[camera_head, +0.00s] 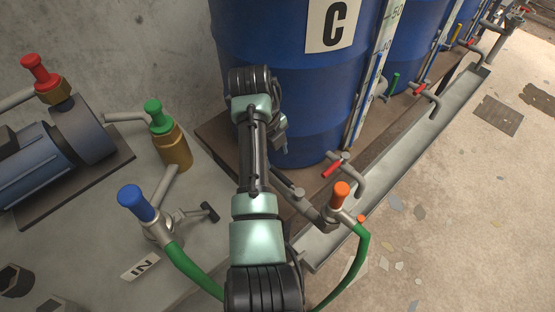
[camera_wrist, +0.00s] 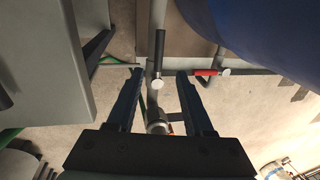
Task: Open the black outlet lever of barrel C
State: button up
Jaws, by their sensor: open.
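Barrel C (camera_head: 285,85) is the big blue drum with the white C label; its side also shows in the wrist view (camera_wrist: 262,30). The black outlet lever (camera_wrist: 160,52) has a pale round pivot and lies roughly along a grey pipe. In the head view this dark lever (camera_head: 284,180) shows just right of my arm, low beside the barrel. My gripper (camera_wrist: 159,73) is open and empty. In the wrist view its fingertips appear on either side of the lever's pivot end; I cannot tell the depth gap. My arm hides the fingertips in the head view.
A red lever (camera_wrist: 207,72) sits right of the right finger. An orange-capped valve (camera_head: 341,190) with a green hose is close to my arm. A blue-capped valve (camera_head: 135,200) and another black lever (camera_head: 210,212) stand left. A metal gutter (camera_head: 400,160) runs along the barrels.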

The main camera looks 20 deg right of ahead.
jog(key=shift+s+a+r, duration=0.1)
jog(key=shift+a+r, duration=0.05)
jog(key=shift+r, duration=0.6)
jog(key=shift+a+r, duration=0.1)
jog(key=shift+r, duration=0.6)
